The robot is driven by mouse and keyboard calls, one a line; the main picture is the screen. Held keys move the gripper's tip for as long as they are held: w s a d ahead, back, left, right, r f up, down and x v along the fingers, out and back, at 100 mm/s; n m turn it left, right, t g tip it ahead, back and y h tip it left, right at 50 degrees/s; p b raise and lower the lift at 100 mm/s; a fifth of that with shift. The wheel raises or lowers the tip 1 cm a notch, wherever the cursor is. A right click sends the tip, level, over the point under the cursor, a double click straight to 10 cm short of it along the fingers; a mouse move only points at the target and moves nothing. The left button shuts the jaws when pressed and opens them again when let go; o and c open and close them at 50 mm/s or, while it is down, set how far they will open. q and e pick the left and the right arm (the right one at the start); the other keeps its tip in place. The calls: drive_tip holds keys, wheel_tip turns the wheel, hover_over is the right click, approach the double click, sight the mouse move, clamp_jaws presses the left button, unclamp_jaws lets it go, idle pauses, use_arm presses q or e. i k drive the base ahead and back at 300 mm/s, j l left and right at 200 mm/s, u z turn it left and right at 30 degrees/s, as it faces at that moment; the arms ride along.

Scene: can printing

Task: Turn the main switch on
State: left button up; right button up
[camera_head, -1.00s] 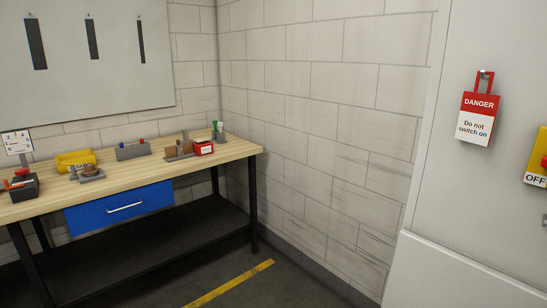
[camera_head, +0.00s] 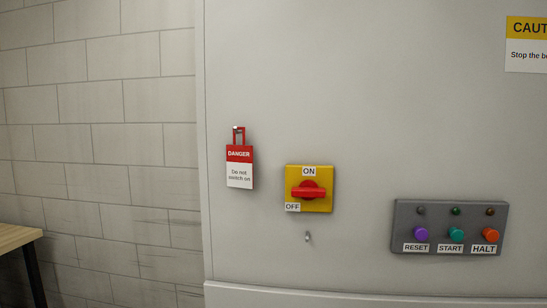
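The main switch (camera_head: 309,189) is a red rotary handle on a yellow plate, fixed to the grey cabinet front (camera_head: 370,120). Its handle lies horizontal. An ON label (camera_head: 308,171) is above the handle and an OFF label (camera_head: 292,207) is at its lower left. A red and white tag (camera_head: 239,166) reading "DANGER Do not switch on" hangs from a hook on the cabinet, left of the switch and apart from it. Neither of my grippers shows in the head view.
A grey control panel (camera_head: 400,237) at the right carries purple RESET, green START and orange HALT buttons under small dark lamps. A small metal peg (camera_head: 307,237) sits below the switch. A yellow caution sign (camera_head: 527,45) is cut off at upper right. A wooden workbench corner (camera_head: 18,236) shows at lower left.

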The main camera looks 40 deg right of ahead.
sight(308, 190)
drive_tip(key=z, duration=1.45)
drive_tip(key=i+j+z, duration=0.15)
drive_tip(key=i+j, duration=0.1)
